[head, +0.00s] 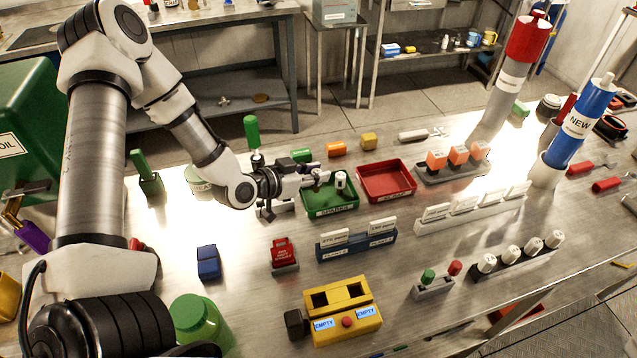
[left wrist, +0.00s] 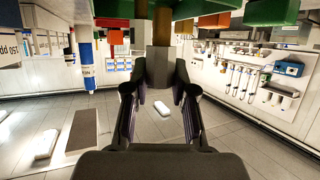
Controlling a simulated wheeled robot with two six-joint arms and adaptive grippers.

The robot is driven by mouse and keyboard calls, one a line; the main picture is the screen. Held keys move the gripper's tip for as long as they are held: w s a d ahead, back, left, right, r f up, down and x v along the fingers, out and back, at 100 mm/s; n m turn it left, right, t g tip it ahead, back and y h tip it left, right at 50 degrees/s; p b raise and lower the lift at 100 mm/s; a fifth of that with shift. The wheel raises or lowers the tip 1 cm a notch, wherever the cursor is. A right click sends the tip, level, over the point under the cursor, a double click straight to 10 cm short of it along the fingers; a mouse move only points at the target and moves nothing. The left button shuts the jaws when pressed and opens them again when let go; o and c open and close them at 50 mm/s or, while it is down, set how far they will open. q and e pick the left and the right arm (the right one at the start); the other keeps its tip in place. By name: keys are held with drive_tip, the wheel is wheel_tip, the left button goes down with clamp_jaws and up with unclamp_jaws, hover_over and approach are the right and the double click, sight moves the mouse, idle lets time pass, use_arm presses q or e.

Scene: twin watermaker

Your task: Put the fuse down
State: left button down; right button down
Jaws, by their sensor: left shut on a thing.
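My left gripper (head: 318,178) reaches in over the green tray (head: 334,207), labelled SPARES. It is shut on the fuse, which shows in the left wrist view as a tan and grey piece (left wrist: 162,32) between the fingers. In the head view the held fuse is small and mostly hidden by the fingers. A small white upright piece (head: 341,181) shows at the tray, just right of the fingertips; I cannot tell whether it touches them. My right gripper is not in view.
A red tray (head: 386,181) stands right of the green one. A blue holder (head: 357,246) with white cards and a red block (head: 284,255) are in front. A yellow tester (head: 344,312) reads EMPTY twice. Orange-topped pieces stand in a grey rack (head: 452,171) at the right.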

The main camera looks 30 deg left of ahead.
use_arm(q)
wheel_tip(320, 180, down, 2)
drive_tip(key=shift+f, duration=0.25)
drive_tip(key=c, duration=1)
unclamp_jaws()
drive_tip(key=shift+f, duration=0.1)
drive_tip(key=shift+o, duration=0.2)
drive_tip(key=shift+r, duration=0.2)
drive_tip(key=p+v, duration=1.1)
drive_tip(key=v, duration=0.1)
drive_tip(key=shift+p, duration=0.35)
